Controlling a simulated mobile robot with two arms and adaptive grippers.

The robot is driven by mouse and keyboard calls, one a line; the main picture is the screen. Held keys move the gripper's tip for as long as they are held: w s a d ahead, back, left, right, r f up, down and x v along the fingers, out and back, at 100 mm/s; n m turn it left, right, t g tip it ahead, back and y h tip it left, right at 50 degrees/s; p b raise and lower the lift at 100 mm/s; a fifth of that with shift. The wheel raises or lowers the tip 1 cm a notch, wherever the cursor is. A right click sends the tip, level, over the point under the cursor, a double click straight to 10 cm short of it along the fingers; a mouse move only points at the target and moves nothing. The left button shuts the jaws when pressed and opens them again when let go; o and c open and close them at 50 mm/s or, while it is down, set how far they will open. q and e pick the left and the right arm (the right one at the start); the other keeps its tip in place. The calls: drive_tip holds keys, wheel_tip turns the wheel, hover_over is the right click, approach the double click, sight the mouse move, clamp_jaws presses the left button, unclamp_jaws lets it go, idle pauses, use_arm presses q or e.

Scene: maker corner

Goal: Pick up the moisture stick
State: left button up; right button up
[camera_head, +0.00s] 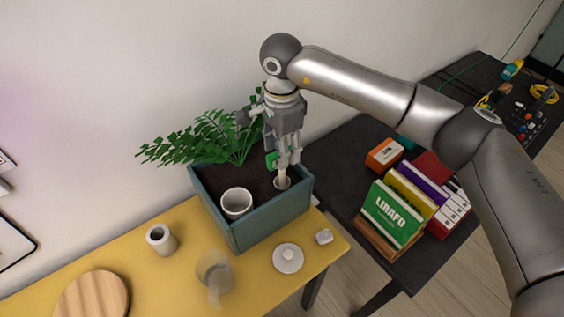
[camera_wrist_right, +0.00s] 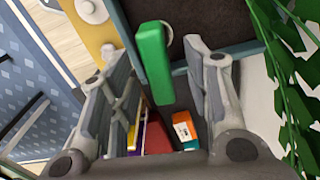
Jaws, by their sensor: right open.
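The moisture stick shows as a green block-shaped head (camera_head: 271,159) in the head view, over the dark soil of the teal planter box (camera_head: 262,227). In the right wrist view the green head (camera_wrist_right: 153,62) stands between my two grey fingers, with gaps visible on both sides. My right gripper (camera_head: 286,162) points down over the planter's right part and is open around the head (camera_wrist_right: 157,68), not closed on it. The stick's lower part is hidden. My left gripper is out of view.
A white pot (camera_head: 236,203) and a fern (camera_head: 215,138) are in the planter. A grey cup (camera_head: 160,239), a clear glass (camera_head: 215,274), a white lidded dish (camera_head: 288,258) and a round wooden board (camera_head: 92,296) stand on the yellow table (camera_head: 190,215). Books (camera_head: 392,222) stand right.

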sight(282, 177)
wheel_tip(282, 177, down, 3)
drive_tip(key=shift+s+p, duration=0.1)
drive_tip(key=shift+p, duration=0.5)
drive_tip(key=shift+f, duration=0.25)
clamp_jaws()
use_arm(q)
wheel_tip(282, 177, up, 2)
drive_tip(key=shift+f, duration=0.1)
use_arm(e)
drive_tip(key=shift+r, duration=0.15)
